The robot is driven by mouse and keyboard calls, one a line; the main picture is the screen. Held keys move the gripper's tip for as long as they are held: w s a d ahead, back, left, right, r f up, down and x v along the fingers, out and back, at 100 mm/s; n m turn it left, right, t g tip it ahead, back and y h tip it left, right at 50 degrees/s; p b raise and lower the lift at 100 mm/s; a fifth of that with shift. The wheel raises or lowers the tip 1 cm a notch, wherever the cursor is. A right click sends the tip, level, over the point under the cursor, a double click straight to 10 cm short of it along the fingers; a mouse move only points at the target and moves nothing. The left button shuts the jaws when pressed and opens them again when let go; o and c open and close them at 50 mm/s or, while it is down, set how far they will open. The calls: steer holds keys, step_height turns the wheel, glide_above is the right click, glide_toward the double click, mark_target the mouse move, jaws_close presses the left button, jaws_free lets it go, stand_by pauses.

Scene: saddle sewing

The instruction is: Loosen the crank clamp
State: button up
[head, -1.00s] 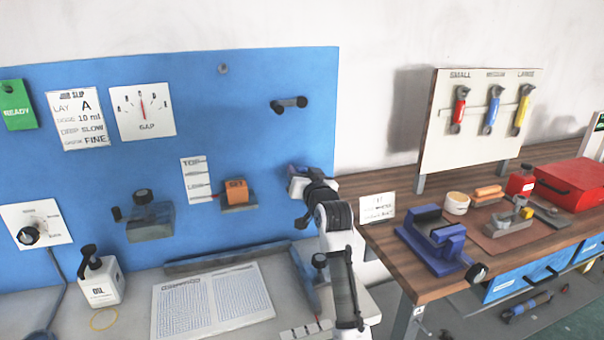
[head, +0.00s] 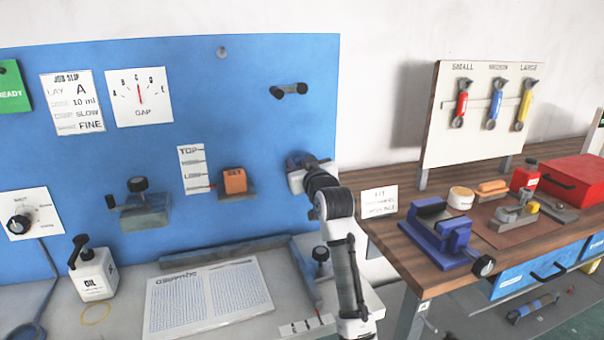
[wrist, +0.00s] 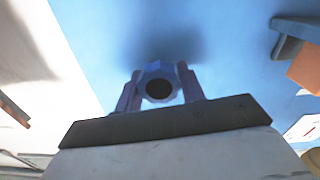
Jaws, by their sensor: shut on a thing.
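My gripper (head: 293,164) is at the right part of the blue panel. In the wrist view my gripper (wrist: 160,90) has its two fingers around a grey-violet hexagonal piece with a dark round centre (wrist: 158,88), and it is shut on it. I take this piece for the clamp nut, but no label shows. In the head view the piece is mostly hidden by my gripper. Above it on the panel is a dark crank handle (head: 289,91) with round ends, apart from my gripper.
An orange block (head: 235,181) on a grey ledge sits left of my gripper, also in the wrist view (wrist: 307,68). A grey fixture with black knobs (head: 143,209) is further left. An open booklet (head: 208,297) lies below. A wooden bench (head: 420,275) stands right.

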steer(key=n+b, duration=0.1)
steer(key=n, duration=0.1)
steer(key=n+b, duration=0.2)
steer(key=shift+f+n, duration=0.2)
steer(key=shift+n, duration=0.1)
steer(key=n+b, duration=0.2)
steer(key=n, duration=0.1)
steer(key=shift+a+n+b, duration=0.1)
steer(key=shift+n+b, duration=0.3)
steer(key=n+b, duration=0.2)
steer(key=n, duration=0.2)
steer(key=shift+n+b, duration=0.45)
steer(key=shift+n, duration=1.25)
steer(key=o, duration=1)
steer(key=shift+s, duration=0.15)
